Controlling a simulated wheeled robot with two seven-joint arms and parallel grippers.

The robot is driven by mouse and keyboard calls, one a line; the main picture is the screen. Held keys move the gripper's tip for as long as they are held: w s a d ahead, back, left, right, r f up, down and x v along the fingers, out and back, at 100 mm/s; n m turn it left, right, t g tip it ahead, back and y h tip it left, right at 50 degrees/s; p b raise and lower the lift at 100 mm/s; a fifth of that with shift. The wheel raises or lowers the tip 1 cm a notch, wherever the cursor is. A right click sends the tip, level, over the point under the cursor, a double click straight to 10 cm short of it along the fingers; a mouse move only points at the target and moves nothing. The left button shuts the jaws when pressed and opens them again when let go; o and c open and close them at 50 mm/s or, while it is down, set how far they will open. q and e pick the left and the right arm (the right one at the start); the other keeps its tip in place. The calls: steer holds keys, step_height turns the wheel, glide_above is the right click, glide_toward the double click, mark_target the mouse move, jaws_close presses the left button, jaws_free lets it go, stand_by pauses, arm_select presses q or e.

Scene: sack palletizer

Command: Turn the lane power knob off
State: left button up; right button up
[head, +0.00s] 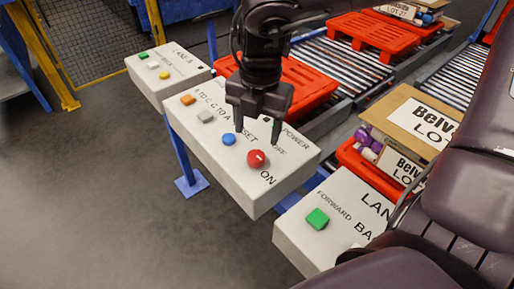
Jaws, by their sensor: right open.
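The red round knob (257,159) with a small white mark sits on the sloped top of the middle white control box (200,150). The word ON is printed just below it, and POWER and a smaller, hard-to-read word are up and to its right. My right gripper (257,133) is open and points down over the box, just behind the knob in the picture. Its two fingers are apart with nothing between them. I cannot tell how high the fingertips are above the panel. The gripper hides part of the lettering. My left gripper is not in view.
Blue (228,139), grey (206,117) and orange (188,100) buttons share the box. A box with a green button (317,219) stands front right, and a LANE A box (160,82) back left. Red pallets (374,36) and roller conveyors lie behind. Open floor is at left.

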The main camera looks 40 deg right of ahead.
mark_target(256, 156)
steer(key=shift+f, duration=0.4)
step_height(256, 156, down, 6)
steer(key=shift+a+p, duration=0.1)
steer(key=shift+p, duration=0.3)
steer(key=shift+f, duration=0.35)
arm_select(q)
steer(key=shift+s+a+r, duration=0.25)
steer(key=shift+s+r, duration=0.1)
